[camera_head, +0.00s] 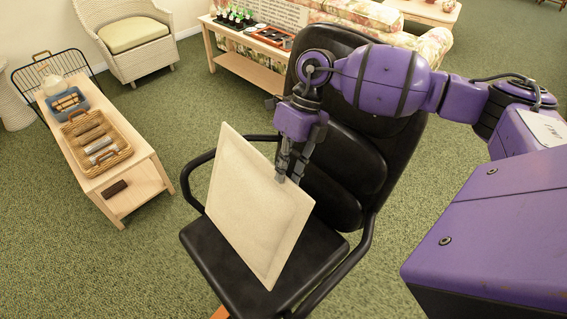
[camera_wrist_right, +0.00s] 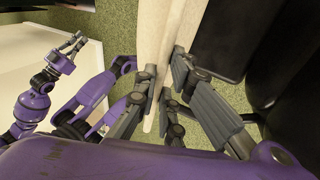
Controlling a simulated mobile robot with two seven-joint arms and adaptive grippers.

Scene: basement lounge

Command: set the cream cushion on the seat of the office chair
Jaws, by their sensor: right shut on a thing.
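The cream cushion (camera_head: 258,205) is a flat square slab, held steeply tilted over the black seat of the office chair (camera_head: 212,262). Its lower corner hangs over the front of the seat; I cannot tell whether it touches. My right gripper (camera_head: 289,172) is shut on the cushion's upper right edge, in front of the backrest. In the right wrist view the fingers (camera_wrist_right: 163,85) pinch the pale cushion (camera_wrist_right: 153,42) from both sides. My left gripper (camera_wrist_right: 72,45) seems to show small at the left of that view, away from the cushion; its jaws are too small to read.
Black armrests (camera_head: 196,172) flank the seat. A low wooden table (camera_head: 143,178) with a wicker tray (camera_head: 127,150) stands to the left. A wicker armchair (camera_head: 135,40), a wooden console table (camera_head: 237,66) and a floral sofa (camera_head: 432,45) are behind. Green carpet is free between them.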

